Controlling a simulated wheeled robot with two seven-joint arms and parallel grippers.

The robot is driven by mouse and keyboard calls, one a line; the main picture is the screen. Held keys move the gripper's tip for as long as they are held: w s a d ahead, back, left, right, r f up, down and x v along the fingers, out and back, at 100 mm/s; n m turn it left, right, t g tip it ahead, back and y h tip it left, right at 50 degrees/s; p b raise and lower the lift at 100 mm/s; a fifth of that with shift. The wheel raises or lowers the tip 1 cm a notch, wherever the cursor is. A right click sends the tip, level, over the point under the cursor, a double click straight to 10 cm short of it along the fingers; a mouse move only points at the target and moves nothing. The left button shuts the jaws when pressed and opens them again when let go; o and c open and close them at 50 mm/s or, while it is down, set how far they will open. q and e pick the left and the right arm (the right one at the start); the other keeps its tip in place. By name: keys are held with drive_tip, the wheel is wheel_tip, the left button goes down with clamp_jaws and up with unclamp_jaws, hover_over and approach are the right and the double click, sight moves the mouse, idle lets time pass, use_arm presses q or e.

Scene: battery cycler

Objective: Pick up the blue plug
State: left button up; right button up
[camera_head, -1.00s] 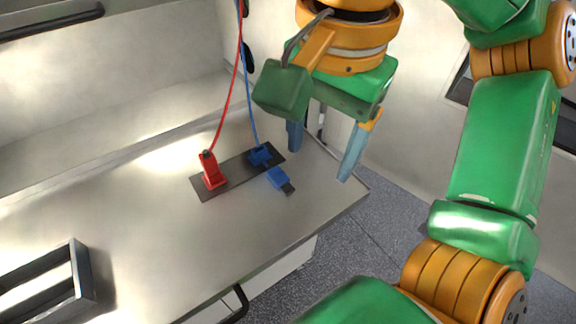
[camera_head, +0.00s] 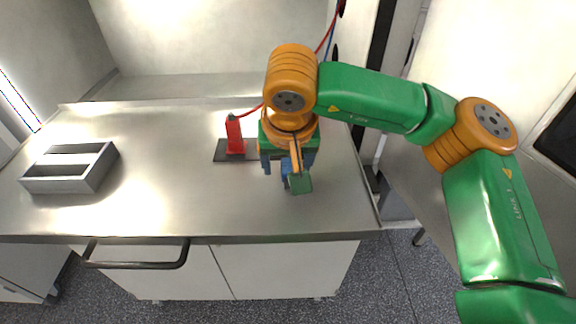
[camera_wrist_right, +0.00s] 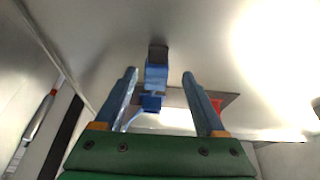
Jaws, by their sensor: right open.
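The blue plug (camera_wrist_right: 156,73) with its dark end lies on the metal table. In the right wrist view it lies between the two fingers of my right gripper (camera_wrist_right: 160,78), with a gap on each side. The right gripper is open, points down and appears not to touch the plug. In the head view my right gripper (camera_head: 287,168) hides most of the plug. A second blue piece (camera_wrist_right: 151,103) sits just behind the plug, by the dark plate (camera_wrist_right: 228,97). My left gripper is not in view.
A red plug (camera_head: 234,136) with a red cord stands upright on the dark plate (camera_head: 221,153), just left of my right gripper. A grey open tray (camera_head: 105,167) stands at the table's left. The table (camera_head: 180,195) between them is clear.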

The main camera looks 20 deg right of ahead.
drive_tip(key=shift+d+f, duration=0.2)
drive_tip(key=shift+f, duration=0.15)
drive_tip(key=shift+s+d, duration=0.1)
drive_tip(key=shift+d, duration=0.05)
drive_tip(key=c, duration=1)
clamp_jaws()
